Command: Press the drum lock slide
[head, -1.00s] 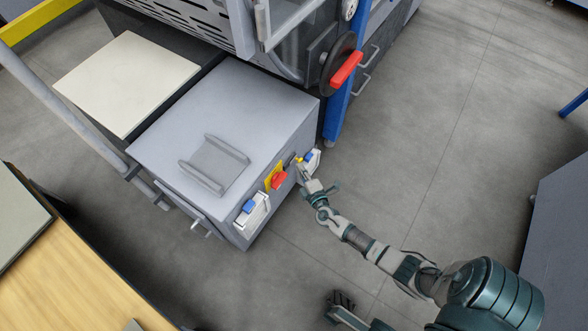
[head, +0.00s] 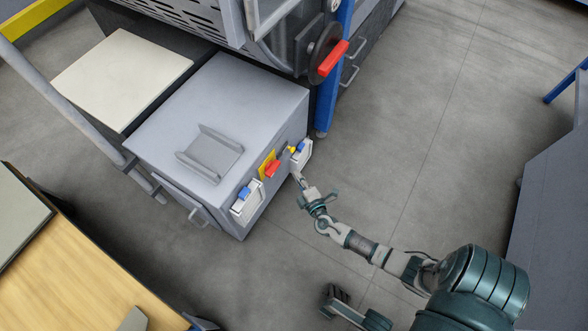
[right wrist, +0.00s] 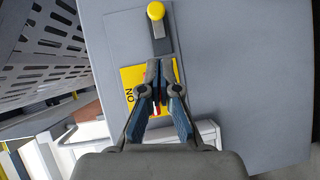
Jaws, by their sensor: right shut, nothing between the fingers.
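The drum lock slide shows as a yellow knob (right wrist: 156,11) on a dark slotted plate (right wrist: 162,38) at the top of the right wrist view. In the head view the yellow knob (head: 292,150) is small, on the front face of the grey cabinet (head: 220,100). My right gripper (head: 297,177) is shut and empty, just below and in front of the knob. In the right wrist view the closed fingertips (right wrist: 160,66) lie below the knob, apart from it in the picture, over a yellow label (right wrist: 133,78).
A red handle (head: 271,168) sits left of the knob, with a white-and-blue latch (head: 247,203) further left and another (head: 302,152) to the right. A red-handled wheel (head: 328,55) stands behind. A wooden table (head: 80,270) is at lower left.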

